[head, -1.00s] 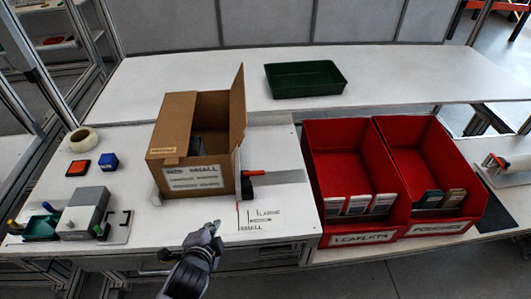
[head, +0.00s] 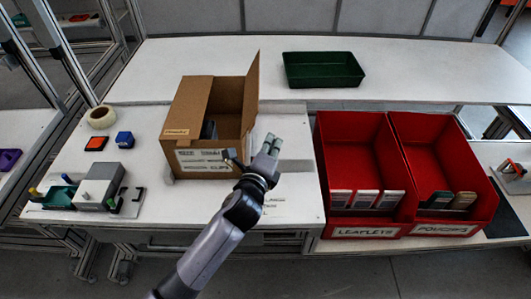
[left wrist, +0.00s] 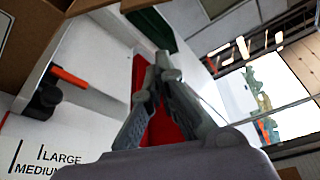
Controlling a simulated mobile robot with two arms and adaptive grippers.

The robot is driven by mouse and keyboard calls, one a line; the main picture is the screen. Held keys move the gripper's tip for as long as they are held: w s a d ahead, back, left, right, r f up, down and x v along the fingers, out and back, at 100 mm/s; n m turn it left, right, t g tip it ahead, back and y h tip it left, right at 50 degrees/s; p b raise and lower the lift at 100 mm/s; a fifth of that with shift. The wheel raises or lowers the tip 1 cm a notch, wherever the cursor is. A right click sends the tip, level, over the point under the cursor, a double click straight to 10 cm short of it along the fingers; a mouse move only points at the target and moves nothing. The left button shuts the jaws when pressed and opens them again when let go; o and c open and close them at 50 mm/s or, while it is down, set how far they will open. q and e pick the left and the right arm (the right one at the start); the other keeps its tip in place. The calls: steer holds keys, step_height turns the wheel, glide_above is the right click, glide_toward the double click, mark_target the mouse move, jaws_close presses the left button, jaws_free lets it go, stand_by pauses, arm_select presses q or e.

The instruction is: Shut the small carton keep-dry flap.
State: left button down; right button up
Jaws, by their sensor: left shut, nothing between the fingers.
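The small carton (head: 205,162) is an open brown box at the middle left of the bench in the head view, with a white label on its front. Its left flap (head: 188,105) lies folded in over the left part of the opening and bears a small orange tag. Its right flap (head: 251,88) stands upright. Dark contents (head: 209,130) show inside. My left gripper (head: 270,145) is shut and empty, just right of the carton's front right corner; I cannot tell whether it touches. Its fingers (left wrist: 158,75) also show in the left wrist view. My right gripper is not in view.
Red leaflet (head: 358,150) and pouch (head: 440,150) bins stand to the right. An orange-handled tool (left wrist: 70,78) lies on the bench by the printed size marks. A green tray (head: 323,70) is on the back shelf. Tape (head: 101,117) and a grey device (head: 100,187) are left.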

arm_select(q)
steer(key=a, duration=0.1)
steer(key=a+r+p, duration=0.1)
steer(key=a+p, duration=0.1)
steer(key=shift+w+a+r, duration=0.25)
steer(key=shift+w+r, duration=0.05)
steer(key=shift+w, duration=0.1)
